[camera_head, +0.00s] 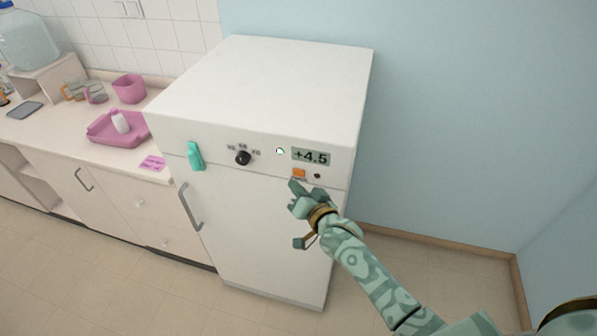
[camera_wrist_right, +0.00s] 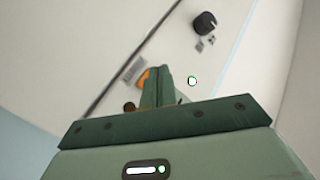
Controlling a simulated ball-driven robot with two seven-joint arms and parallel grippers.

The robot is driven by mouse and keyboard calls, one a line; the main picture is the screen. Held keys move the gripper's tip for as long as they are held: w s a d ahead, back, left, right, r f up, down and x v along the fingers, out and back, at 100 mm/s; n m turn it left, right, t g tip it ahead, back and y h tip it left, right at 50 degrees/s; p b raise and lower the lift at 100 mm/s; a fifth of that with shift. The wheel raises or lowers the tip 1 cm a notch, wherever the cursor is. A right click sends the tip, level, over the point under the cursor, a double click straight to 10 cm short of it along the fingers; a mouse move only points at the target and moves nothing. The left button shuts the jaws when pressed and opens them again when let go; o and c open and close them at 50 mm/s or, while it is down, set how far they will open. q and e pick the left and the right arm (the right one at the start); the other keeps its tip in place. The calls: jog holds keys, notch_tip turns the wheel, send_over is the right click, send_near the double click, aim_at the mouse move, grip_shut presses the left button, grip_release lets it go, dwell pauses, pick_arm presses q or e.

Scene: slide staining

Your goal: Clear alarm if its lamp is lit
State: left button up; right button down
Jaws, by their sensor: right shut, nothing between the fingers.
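The white fridge (camera_head: 262,85) has a control strip along its front top. On it are a black knob (camera_head: 243,157), a small round lamp (camera_head: 280,152), a display (camera_head: 311,157) reading +4.5 and an orange button (camera_head: 299,173). The lamp looks bright white, and in the right wrist view the lamp (camera_wrist_right: 192,81) has a greenish edge. My right gripper (camera_head: 296,188) is shut and empty, just below the orange button. In the right wrist view, its fingers (camera_wrist_right: 165,82) partly cover the orange button (camera_wrist_right: 143,77); whether they touch it I cannot tell. My left gripper is out of view.
A small black round part (camera_head: 318,176) sits right of the button. A teal clip (camera_head: 195,155) and a door handle (camera_head: 190,207) are at the fridge's left. The counter holds a pink tray (camera_head: 101,134) and a pink tub (camera_head: 130,88). The floor right of the fridge is clear.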

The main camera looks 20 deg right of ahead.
jog(key=s+a, duration=0.1)
jog(key=s+a+p, duration=0.1)
jog(key=s, duration=0.1)
jog(key=shift+s+a+r+p, duration=0.1)
jog(key=shift+s+p, duration=0.05)
jog(key=shift+p, duration=0.15)
dwell(0.7)
jog(key=s+d+f+n+g+h+b, duration=0.1)
jog(key=s+f+n+g+b, duration=0.3)
jog(key=f, duration=0.6)
jog(key=s+d+f+g, duration=0.1)
jog(key=s+f, duration=0.5)
jog(key=f, duration=0.5)
jog(key=s+d+f+n+g+h+b, duration=0.1)
jog(key=s+d+f+n+g+b, duration=0.15)
jog(key=s+f, duration=0.55)
jog(key=s+d+f+g+b, duration=0.2)
jog(key=s+f+b, duration=0.2)
jog(key=s+f, duration=0.5)
jog(key=s+d+f+n+g+b, duration=0.1)
jog(key=s+d+f+g+b, duration=0.1)
jog(key=s+f, duration=0.7)
jog(key=s+d+f+n+g+h+b, duration=0.1)
jog(key=s+d+f+g+b, duration=0.1)
jog(key=s+f+b, duration=0.5)
jog(key=s+f+g, duration=0.1)
jog(key=s+f, duration=0.1)
jog(key=s, duration=0.3)
jog(key=shift+s+f+g, duration=0.2)
jog(key=shift+g, duration=0.15)
